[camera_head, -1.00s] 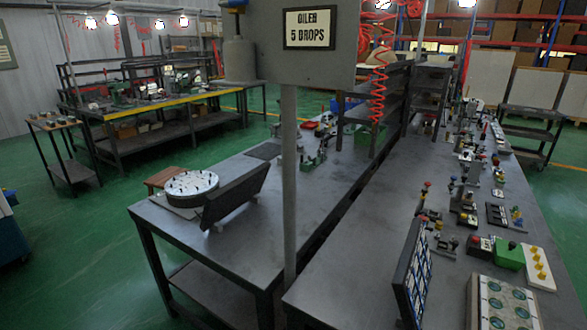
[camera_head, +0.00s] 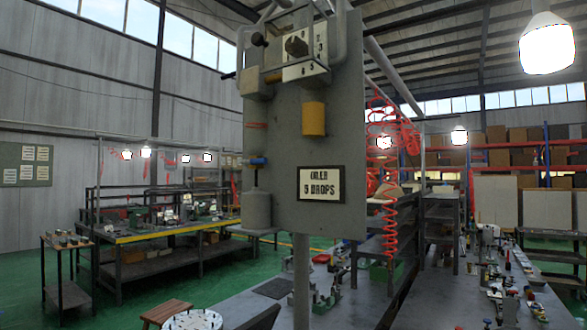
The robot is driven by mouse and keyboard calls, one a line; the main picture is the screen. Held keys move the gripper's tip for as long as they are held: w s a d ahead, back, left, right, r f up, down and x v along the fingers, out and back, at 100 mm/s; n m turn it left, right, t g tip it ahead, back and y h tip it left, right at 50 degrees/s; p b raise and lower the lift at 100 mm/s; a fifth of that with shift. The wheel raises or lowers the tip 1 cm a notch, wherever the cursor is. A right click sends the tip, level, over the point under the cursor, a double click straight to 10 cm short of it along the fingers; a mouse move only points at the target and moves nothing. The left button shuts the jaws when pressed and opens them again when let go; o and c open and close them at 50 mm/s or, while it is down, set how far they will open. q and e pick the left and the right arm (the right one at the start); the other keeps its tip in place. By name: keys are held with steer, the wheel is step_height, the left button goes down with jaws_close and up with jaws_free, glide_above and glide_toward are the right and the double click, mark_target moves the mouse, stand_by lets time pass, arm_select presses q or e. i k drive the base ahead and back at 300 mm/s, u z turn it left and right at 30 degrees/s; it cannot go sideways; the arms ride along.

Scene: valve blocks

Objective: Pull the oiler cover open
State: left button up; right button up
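A grey upright panel (camera_head: 345,150) on a post stands in the middle of the head view. A framed sign (camera_head: 321,184) low on it reads "OILER 5 DROPS". A yellow cylinder (camera_head: 313,119) is mounted on the panel above the sign. A grey bottle-like canister (camera_head: 257,208) with a blue fitting (camera_head: 258,161) is at the panel's lower left edge. I cannot tell which of these parts is the oiler or its cover. Neither of my grippers is in view.
Red coiled hoses (camera_head: 390,220) hang just right of the panel. A bench (camera_head: 235,305) and a round white dial-like disc (camera_head: 192,320) lie below.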

mark_target(258, 39)
steer(key=k, duration=0.5)
steer(key=z, duration=1.1)
steer(key=i, duration=0.75)
steer(key=u, duration=1.35)
